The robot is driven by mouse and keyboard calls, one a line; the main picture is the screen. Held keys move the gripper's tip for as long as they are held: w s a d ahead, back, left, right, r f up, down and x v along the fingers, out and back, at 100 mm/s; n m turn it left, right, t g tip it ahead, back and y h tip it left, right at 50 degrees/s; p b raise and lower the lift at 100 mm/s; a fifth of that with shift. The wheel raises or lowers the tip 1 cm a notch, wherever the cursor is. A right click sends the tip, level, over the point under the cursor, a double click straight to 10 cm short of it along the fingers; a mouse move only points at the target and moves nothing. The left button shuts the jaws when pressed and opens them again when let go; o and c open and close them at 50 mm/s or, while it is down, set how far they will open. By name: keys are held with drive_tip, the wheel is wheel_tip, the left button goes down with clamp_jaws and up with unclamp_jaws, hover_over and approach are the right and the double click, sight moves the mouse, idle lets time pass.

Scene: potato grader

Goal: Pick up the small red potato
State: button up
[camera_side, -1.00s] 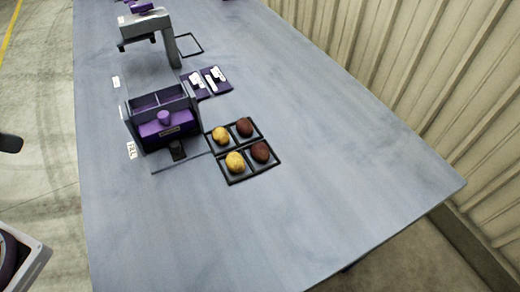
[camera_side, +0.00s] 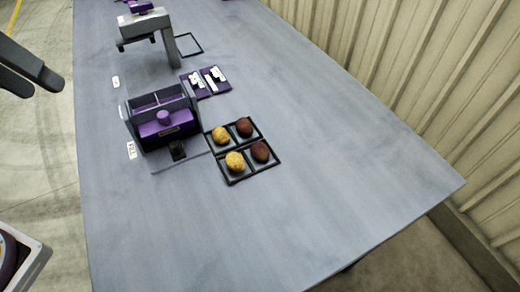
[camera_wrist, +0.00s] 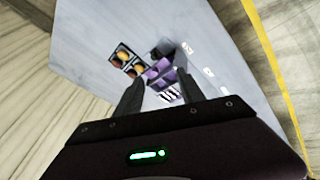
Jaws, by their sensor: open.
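Two red-brown potatoes sit in the right-hand cells of a black four-cell tray (camera_side: 248,177) in the side view. The far red potato (camera_side: 244,126) looks a little smaller than the near red potato (camera_side: 260,151). A small yellow potato (camera_side: 220,135) and a larger yellow potato (camera_side: 235,161) fill the left cells. My gripper (camera_side: 40,86) shows at the left edge of the side view, off the table and well away from the tray. Its fingers are open and empty. In the wrist view the fingers (camera_wrist: 160,80) stand apart, with the tray beyond them at upper left.
A purple and grey machine (camera_side: 165,128) labelled FILL stands left of the tray. Purple pads with white pieces (camera_side: 207,82) lie behind it. A grey stand (camera_side: 147,27) and an empty black frame (camera_side: 190,44) are farther back. The table's right and front are clear.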

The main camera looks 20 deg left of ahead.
drive_tip(key=w+d+f+n+g, duration=0.25)
drive_tip(key=w+d, duration=0.35)
drive_tip(key=w, duration=0.5)
drive_tip(key=n+g+y, duration=0.2)
drive_tip(key=n, duration=0.2)
hover_over(260, 147)
drive_tip(key=a, duration=0.1)
drive_tip(key=shift+t, duration=0.25)
wheel_tip(260, 147, down, 17)
drive_tip(key=shift+a+r, duration=0.1)
drive_tip(key=shift+a, duration=0.05)
drive_tip(key=f, duration=0.2)
drive_tip(key=d+f, duration=0.1)
drive_tip(key=f, duration=0.5)
drive_tip(key=shift+d, duration=0.15)
clamp_jaws()
